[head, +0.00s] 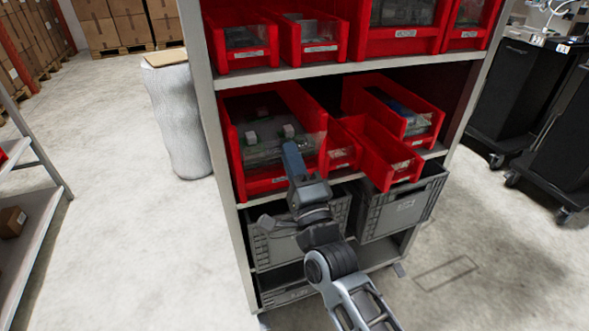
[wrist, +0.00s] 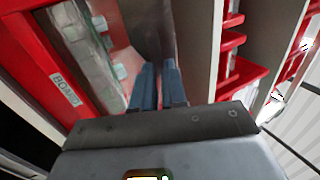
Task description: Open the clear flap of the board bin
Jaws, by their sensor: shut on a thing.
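The board bin (head: 236,150) is the large red bin at the left of the middle shelf. Its label (wrist: 64,89) shows in the wrist view, turned sideways. Green boards with white parts (head: 262,135) lie inside it. The clear flap (wrist: 152,35) shows as a see-through sheet running from my fingertips over the bin's opening. It looks tilted, but its exact angle is hard to tell. My gripper (head: 291,150) is at the bin's front, and its blue fingers (wrist: 156,84) are close together on the flap's edge. The gripped edge itself is mostly hidden.
A narrow red bin (head: 378,152) sticks out from the shelf to the right, beside another red bin (head: 425,115). More red bins (head: 405,40) stand on the shelf above. Grey crates (head: 400,207) sit below. Open floor (head: 130,250) lies to the left.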

